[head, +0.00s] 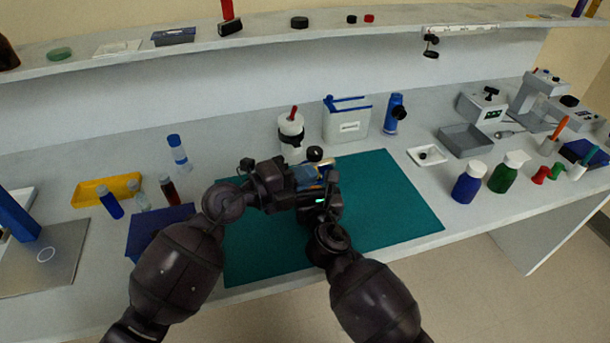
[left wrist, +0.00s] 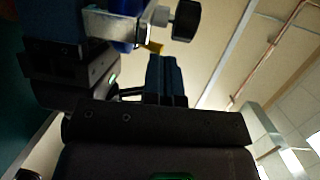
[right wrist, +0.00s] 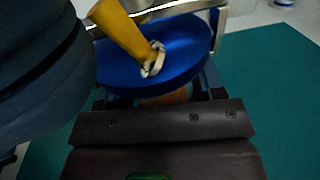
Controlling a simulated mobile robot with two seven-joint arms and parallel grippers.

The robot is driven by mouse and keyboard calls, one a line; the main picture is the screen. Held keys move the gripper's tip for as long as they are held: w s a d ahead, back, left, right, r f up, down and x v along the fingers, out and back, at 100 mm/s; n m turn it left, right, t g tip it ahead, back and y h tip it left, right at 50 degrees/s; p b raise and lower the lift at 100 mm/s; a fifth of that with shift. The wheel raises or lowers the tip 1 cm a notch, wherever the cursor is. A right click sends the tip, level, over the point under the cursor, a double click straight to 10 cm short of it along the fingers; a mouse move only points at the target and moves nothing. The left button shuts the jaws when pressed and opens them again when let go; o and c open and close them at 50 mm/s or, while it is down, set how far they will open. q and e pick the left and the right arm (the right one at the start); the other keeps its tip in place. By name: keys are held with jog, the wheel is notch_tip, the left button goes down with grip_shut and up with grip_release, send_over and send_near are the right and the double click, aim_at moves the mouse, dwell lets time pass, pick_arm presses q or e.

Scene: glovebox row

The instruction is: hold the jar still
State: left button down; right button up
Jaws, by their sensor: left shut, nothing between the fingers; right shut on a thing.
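A jar with a round blue lid (right wrist: 150,60) shows close up in the right wrist view, with a small brownish patch of its side (right wrist: 165,97) below the lid. My right gripper (right wrist: 163,88) is shut on the jar, one finger on each side. A yellow rod with a pale ring at its end meets the top of the lid (right wrist: 125,30). My left gripper (head: 298,178) is shut and empty, close to the right one over the green mat; its shut fingers show in the left wrist view (left wrist: 168,80). In the head view my grippers mostly hide the jar.
The green mat (head: 395,200) has free room on the right. Behind my grippers stand a white bottle (head: 291,130) and a white box (head: 346,122). A blue box (head: 150,225) lies left of the mat; blue (head: 468,184) and green (head: 507,174) bottles stand right.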

pick_arm(q)
jog(key=shift+r+y, duration=0.15)
jog(key=shift+y, duration=0.15)
jog(key=shift+w+d+r+g+y, duration=0.15)
jog(key=shift+d+r+g+y, duration=0.25)
jog(key=shift+y, duration=0.45)
jog(key=shift+w+d+r+g+y, duration=0.1)
jog(key=shift+w+d+g+y, duration=0.1)
jog(key=shift+g+y, duration=0.55)
jog(key=shift+m+y, duration=0.3)
jog(key=shift+r, duration=0.1)
jog(key=shift+r, duration=0.65)
jog(key=shift+s, duration=0.1)
jog(key=v, duration=1.2)
